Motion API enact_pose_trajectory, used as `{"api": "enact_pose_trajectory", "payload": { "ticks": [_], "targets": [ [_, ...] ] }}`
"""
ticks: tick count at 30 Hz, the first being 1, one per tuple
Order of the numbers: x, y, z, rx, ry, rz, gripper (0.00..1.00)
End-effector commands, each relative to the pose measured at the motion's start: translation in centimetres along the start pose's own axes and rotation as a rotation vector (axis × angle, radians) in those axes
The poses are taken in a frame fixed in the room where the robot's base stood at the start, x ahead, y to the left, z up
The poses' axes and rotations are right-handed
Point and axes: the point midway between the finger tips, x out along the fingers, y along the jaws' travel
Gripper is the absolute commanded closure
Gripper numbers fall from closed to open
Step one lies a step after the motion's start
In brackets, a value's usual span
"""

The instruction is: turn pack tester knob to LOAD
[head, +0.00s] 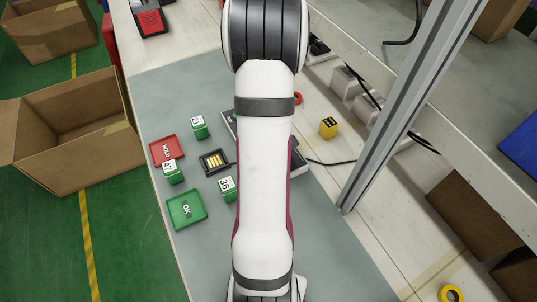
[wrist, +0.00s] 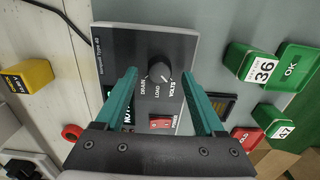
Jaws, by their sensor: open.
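The pack tester (wrist: 118,42) is a grey panel in the wrist view with a black round knob (wrist: 158,72) on it. The labels DRAIN, LOAD and VOLTS sit around the knob's lower side. I cannot tell for sure which label the knob points at. My gripper (wrist: 160,76) is open, with one teal finger on each side of the knob and gaps between them and it. A red switch (wrist: 161,122) sits on the panel below the knob. In the head view my arm covers most of the tester and hides the gripper.
Green packs marked 21 (head: 199,127), 47 (head: 172,172) and 36 (head: 227,189) stand left of my arm. Near them are a dark slot with gold contacts (head: 214,161), a red HOLD tray (head: 163,148) and a green OK tray (head: 186,209). A yellow block (head: 328,128) stands at right.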

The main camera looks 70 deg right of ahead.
Motion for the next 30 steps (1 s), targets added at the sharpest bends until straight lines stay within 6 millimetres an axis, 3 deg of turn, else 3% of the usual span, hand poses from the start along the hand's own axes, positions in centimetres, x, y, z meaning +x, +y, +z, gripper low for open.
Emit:
{"api": "enact_pose_trajectory", "payload": {
  "ticks": [5, 13, 25, 30],
  "targets": [
    [1.8, 0.0, 0.0, -0.001, 0.0, 0.0, 0.29],
    [1.9, 0.0, 0.0, 0.0, 0.001, 0.001, 0.29],
    [1.9, 0.0, 0.0, 0.0, 0.001, 0.0, 0.99],
    [1.9, 0.0, 0.0, 0.001, 0.001, 0.0, 1.0]
  ]
}}
